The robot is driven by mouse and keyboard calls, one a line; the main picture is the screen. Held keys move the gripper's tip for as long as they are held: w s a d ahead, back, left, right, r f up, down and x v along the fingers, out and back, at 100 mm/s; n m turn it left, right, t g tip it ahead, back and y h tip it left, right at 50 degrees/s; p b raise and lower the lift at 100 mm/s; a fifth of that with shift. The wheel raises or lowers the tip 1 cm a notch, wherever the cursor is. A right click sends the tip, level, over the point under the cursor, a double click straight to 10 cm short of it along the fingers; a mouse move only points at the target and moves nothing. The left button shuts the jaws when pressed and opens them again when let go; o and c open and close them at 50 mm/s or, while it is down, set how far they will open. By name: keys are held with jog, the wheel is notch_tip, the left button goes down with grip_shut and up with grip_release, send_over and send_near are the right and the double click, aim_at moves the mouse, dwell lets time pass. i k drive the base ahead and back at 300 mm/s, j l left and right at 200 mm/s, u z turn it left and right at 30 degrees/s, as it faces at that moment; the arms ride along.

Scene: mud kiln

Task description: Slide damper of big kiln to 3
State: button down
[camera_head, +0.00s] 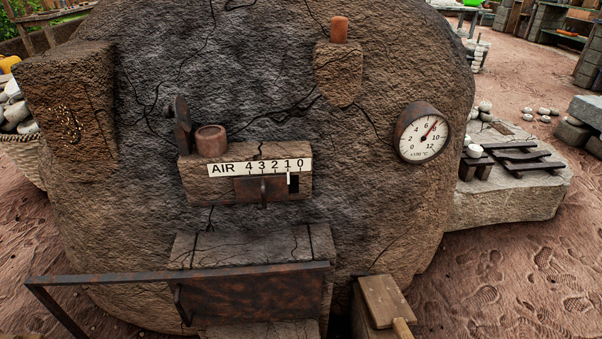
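The big kiln (340,215) is a large, cracked, rounded mud body filling the middle of the head view. Its damper (250,189) is a small rusty plate in a clay block on the kiln front, with a short upright tab near its middle. A white scale (230,169) above it reads AIR 4 3 2 1 0. A thin white mark at the plate's right end stands at about 1. A dark opening (294,185) shows just right of the plate, under 0. My gripper is not in view.
A clay cup (211,141) stands on the damper block. A round dial (422,134) is to the right. Below are a rusty door (250,295) and a long dark metal bar (110,280). A wooden paddle (385,302) is at lower right.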

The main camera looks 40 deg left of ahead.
aim_at(270, 186)
jog(key=u, duration=2.1)
jog(key=i+l+z, duration=0.2)
jog(key=z, duration=0.2)
